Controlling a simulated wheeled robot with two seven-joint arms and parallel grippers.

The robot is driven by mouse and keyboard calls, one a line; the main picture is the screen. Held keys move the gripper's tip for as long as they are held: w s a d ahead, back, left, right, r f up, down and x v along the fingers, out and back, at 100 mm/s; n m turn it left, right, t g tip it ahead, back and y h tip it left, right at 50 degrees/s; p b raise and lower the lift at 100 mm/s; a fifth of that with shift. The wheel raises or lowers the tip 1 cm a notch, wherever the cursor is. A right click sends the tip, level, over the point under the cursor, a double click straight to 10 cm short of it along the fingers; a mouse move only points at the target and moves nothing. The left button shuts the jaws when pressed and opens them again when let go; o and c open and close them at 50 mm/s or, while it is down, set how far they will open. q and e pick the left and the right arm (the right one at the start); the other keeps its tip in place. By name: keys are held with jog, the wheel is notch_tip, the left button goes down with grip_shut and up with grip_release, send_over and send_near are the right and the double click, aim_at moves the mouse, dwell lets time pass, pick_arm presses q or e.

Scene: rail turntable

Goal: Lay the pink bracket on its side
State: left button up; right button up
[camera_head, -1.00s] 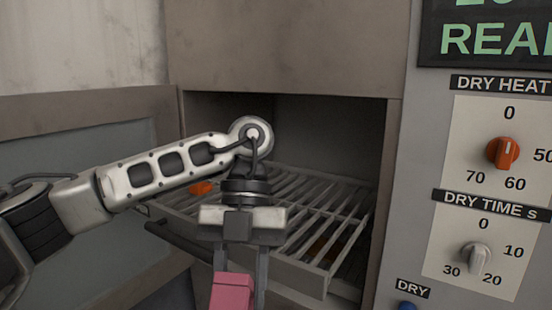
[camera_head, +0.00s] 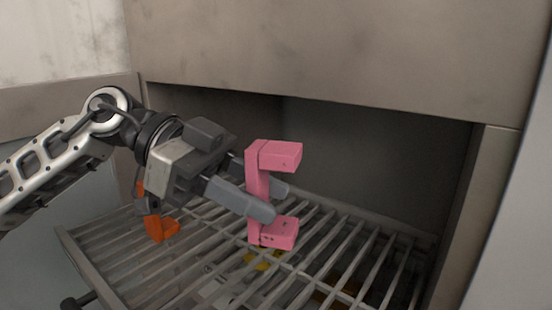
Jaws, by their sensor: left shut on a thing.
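The pink bracket (camera_head: 257,190) is C-shaped, with its long back upright and its two short arms pointing right. It is over the slatted rack in front of the dark oven opening. My left gripper (camera_head: 268,202) comes in from the left, roughly level, and is shut on the bracket's upright back. The bracket's lower end is at or close above the slats; I cannot tell whether it touches. Part of the back is hidden behind the near finger. My right gripper is not in view.
The slatted rack (camera_head: 130,277) sticks out of the oven opening (camera_head: 385,170). An orange bracket-like part (camera_head: 162,231) stands on its left side, partly behind my gripper. Something yellow (camera_head: 262,260) shows below the slats. The rack's right part is clear.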

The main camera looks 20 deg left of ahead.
pick_arm(q)
jog(key=shift+r, duration=0.1)
jog(key=shift+f, duration=0.2)
jog(key=shift+s+f, duration=0.35)
jog(key=shift+f, duration=0.45)
notch_tip(320, 180, down, 7)
jog(key=shift+w+f+b, duration=0.1)
jog(key=shift+b, duration=0.4)
jog(key=shift+f, duration=0.75)
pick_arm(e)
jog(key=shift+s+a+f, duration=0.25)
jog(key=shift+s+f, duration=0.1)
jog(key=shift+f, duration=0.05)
pick_arm(q)
jog(key=shift+f+b, duration=0.4)
jog(key=shift+f, duration=0.1)
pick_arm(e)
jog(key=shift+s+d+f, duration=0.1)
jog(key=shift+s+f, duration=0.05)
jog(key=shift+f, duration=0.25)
pick_arm(q)
jog(key=o, duration=1.3)
